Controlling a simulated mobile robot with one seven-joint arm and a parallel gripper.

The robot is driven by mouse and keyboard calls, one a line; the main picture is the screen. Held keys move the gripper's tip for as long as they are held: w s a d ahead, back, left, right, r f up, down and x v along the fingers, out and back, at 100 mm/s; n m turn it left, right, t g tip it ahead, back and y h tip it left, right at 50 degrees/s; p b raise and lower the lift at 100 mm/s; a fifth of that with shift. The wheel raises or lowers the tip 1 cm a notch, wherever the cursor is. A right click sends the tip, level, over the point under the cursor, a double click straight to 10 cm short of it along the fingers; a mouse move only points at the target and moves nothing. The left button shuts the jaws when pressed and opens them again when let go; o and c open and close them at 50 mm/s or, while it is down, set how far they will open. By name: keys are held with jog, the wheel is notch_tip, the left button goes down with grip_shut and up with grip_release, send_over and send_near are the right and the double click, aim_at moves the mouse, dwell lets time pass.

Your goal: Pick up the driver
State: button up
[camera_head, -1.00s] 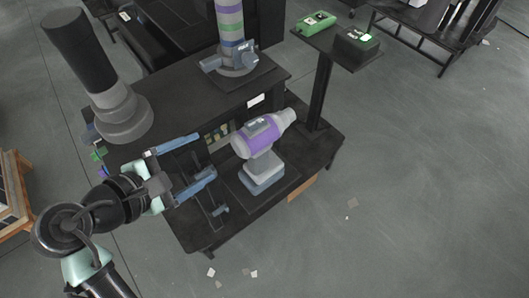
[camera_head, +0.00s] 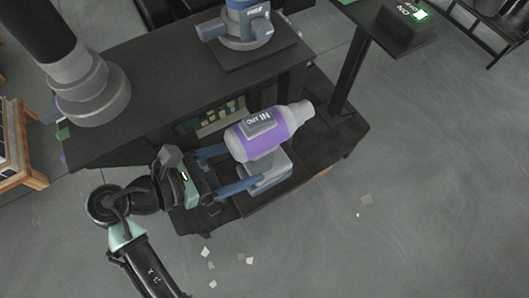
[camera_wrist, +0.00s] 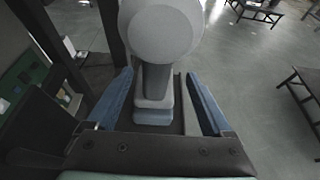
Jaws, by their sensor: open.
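The driver (camera_head: 264,133) is a grey and purple power tool with a labelled panel on top. It stands upright on its grey-blue base (camera_head: 268,182) on the low black shelf, its nose toward the upper right. My gripper (camera_head: 238,166) is open, with one blue finger on each side of the driver's handle region. In the wrist view the driver (camera_wrist: 160,28) shows its round rear end, and its handle and base stand between the two open fingers (camera_wrist: 160,100). I see gaps between the fingers and the handle there.
A black workbench (camera_head: 160,70) stands above and behind the shelf, with a grey cylinder column (camera_head: 85,85) at its left and a blue-grey fixture (camera_head: 240,28) on top. A control box (camera_head: 405,25) sits on a post stand at right. Open floor lies at lower right.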

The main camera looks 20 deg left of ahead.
aim_at(265, 152)
jog(key=shift+b+x, duration=0.95)
jog(key=shift+x, duration=2.05)
jog(key=shift+w+a+r, duration=0.1)
jog(key=shift+w+a, duration=0.05)
jog(key=shift+w, duration=0.05)
grip_shut()
jog(key=shift+r, duration=0.1)
